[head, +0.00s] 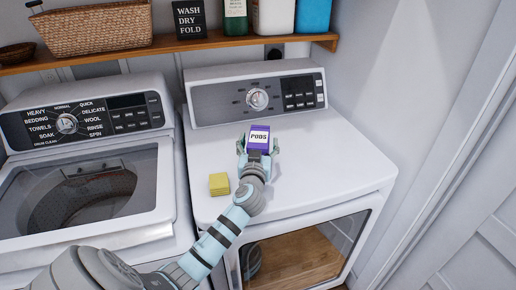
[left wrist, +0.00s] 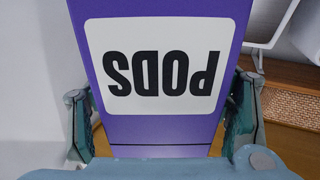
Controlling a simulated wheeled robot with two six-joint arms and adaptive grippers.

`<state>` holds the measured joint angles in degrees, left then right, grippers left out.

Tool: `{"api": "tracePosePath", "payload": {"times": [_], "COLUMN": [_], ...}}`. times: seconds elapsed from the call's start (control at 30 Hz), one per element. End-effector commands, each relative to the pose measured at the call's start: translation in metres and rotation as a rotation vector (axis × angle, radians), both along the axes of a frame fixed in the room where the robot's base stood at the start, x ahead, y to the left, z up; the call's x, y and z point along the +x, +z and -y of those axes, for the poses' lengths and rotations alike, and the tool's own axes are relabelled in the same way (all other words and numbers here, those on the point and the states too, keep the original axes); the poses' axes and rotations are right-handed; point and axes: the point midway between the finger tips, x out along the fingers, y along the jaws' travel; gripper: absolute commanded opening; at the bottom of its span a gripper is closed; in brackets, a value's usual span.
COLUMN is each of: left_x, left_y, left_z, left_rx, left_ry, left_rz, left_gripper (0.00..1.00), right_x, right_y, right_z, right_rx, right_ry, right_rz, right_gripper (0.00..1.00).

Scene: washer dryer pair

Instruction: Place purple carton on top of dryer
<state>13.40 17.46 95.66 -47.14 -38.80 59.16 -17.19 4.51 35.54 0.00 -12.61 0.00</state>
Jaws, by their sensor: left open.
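The purple carton (head: 259,130), with a white PODS label, is at the back middle of the dryer's white top (head: 320,160). It looks upright and seems to rest on the surface, though its base is partly hidden by my gripper. My left gripper (head: 258,148) is open, with one finger on each side of the carton. In the left wrist view the carton (left wrist: 150,125) fills the middle between the open fingers (left wrist: 160,118), with narrow gaps showing beside it. My right gripper is not in view.
A yellow sponge-like block (head: 219,184) lies on the dryer near its left front. The washer (head: 90,190) stands to the left. A wooden shelf (head: 170,46) with a basket (head: 95,28) and bottles hangs above. The dryer's right side is clear.

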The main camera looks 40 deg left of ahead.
Motion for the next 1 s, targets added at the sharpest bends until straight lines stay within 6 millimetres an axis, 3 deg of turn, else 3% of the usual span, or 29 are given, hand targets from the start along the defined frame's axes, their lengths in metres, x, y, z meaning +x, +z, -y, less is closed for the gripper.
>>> {"api": "tracePosePath", "payload": {"times": [0.17,0.53,1.0], "left_x": [-0.020,-0.091,-0.100], "left_y": [-0.001,-0.002,0.000], "left_z": [0.014,0.059,0.064], "left_rx": [-0.002,-0.003,0.000], "left_ry": [-0.002,-0.001,0.000], "left_rz": [0.000,-0.001,0.000], "left_gripper": [0.71,0.71,0.71], "right_x": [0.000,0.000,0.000], "right_y": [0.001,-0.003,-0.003], "right_z": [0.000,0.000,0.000], "right_rx": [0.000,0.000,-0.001], "right_ry": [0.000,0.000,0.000], "right_rz": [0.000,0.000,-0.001], "right_gripper": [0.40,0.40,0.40]}}
